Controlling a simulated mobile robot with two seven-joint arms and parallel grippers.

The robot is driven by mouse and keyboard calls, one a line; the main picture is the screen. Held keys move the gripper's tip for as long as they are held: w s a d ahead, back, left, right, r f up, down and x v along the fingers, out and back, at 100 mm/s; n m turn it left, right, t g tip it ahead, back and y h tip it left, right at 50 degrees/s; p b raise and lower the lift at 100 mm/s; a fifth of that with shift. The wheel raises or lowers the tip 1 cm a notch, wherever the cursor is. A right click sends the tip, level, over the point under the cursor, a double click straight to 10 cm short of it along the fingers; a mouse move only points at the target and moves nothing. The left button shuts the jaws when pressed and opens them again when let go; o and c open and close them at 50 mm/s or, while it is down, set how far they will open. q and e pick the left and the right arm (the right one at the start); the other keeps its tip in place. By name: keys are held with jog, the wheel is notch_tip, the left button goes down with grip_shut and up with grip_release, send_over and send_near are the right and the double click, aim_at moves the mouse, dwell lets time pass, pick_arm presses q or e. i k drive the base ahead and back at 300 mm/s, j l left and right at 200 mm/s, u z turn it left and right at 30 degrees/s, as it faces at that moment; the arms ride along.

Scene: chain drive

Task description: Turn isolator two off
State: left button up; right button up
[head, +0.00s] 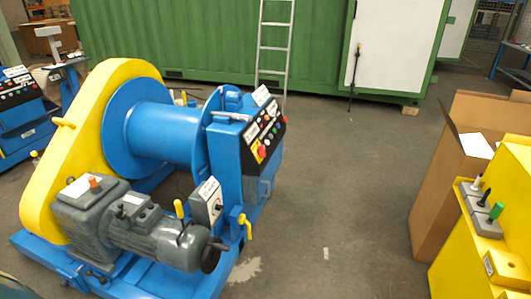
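A blue winch (165,133) with a yellow chain guard (38,170) stands at the left. Its sloped black control panel (264,130) carries several buttons and a red knob on a yellow plate (261,152). Below it, a small grey box (207,205) has a dark rotary knob and a white label on top. Another machine at the far left has a similar panel (18,88) with a red knob. The labels are too small to read, so I cannot tell which switch is isolator two or its position. Neither of my grippers is in view.
A grey motor (160,236) and yellow-handled levers (246,226) project from the winch's near side. A cardboard box (440,187) and a yellow machine (508,210) stand at the right. A ladder (274,45) leans on the green container (185,40). The middle floor (345,190) is clear.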

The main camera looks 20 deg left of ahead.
aim_at(261, 151)
jog(key=i, duration=1)
jog(key=i+l+u, duration=0.15)
jog(key=i, duration=0.9)
